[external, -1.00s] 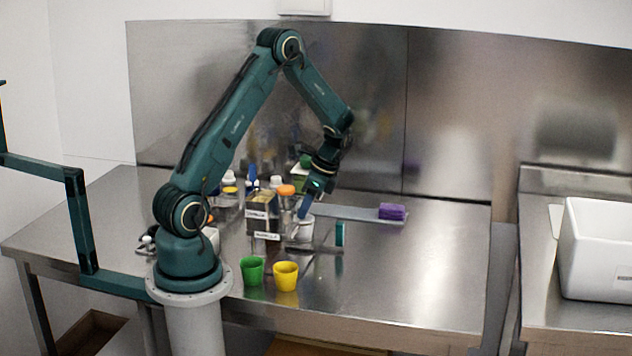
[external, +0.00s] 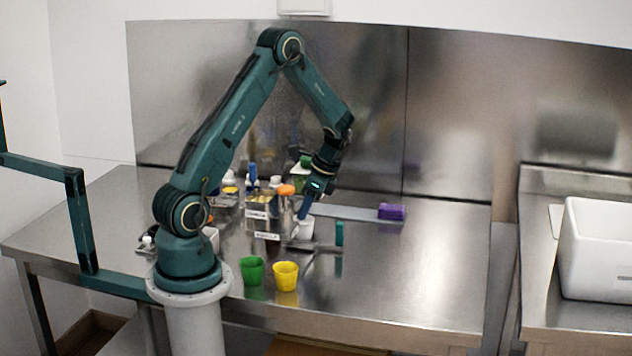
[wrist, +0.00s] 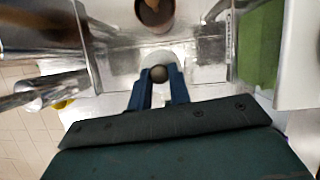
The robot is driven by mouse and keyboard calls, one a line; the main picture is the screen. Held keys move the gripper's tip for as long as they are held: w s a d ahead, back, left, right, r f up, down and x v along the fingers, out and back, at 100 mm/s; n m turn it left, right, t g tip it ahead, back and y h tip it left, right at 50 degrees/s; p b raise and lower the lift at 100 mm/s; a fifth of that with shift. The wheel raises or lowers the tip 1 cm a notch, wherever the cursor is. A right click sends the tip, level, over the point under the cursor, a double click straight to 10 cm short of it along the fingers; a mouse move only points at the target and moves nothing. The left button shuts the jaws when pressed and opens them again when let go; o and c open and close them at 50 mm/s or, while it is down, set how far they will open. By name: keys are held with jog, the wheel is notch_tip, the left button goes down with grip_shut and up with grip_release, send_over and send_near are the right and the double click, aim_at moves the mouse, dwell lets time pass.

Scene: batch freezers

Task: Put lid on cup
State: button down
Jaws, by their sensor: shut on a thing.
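My gripper (external: 304,211) points down over a white cup (external: 304,230) on the steel table in the external view. In the wrist view, my blue gripper fingers (wrist: 159,86) are closed on the dark round knob (wrist: 158,73) of a pale round lid (wrist: 160,56). The lid is too small to make out in the external view. The fingers and lid hide the top of the cup, so I cannot tell whether the lid touches its rim.
A green cup (external: 252,270) and a yellow cup (external: 286,276) stand in front. A purple block (external: 391,211) lies on the right. The table's right side is clear.

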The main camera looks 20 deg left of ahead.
dwell(0.4)
jog(key=c, duration=0.7)
grip_release()
jog(key=shift+c, duration=0.2)
jog(key=shift+r, duration=0.15)
jog(key=shift+r, duration=3.35)
grip_shut()
